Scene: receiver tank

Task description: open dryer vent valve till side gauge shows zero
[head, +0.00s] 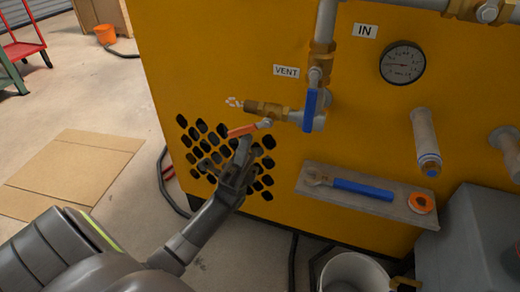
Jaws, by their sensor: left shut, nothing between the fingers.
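The vent valve (268,109) is a brass fitting that points left below the white VENT label (286,71) on the yellow dryer cabinet. Its orange lever (245,130) lies nearly level, slanting slightly down to the left. Small white flecks show at the fitting's open left end. My left gripper (243,146) is shut and empty, just below the orange lever; I cannot tell whether it touches it. The round gauge (402,62) is at the upper right. Its needle appears to point left, but the numbers are too small to read. My right gripper is not in view.
A blue lever (309,108) hangs on the pipe right of the vent. A shelf (314,190) holds a blue-handled wrench (350,187) and an orange roll (420,203). A bucket (352,274) and grey box (462,245) stand below. Cardboard (75,165) lies on the floor.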

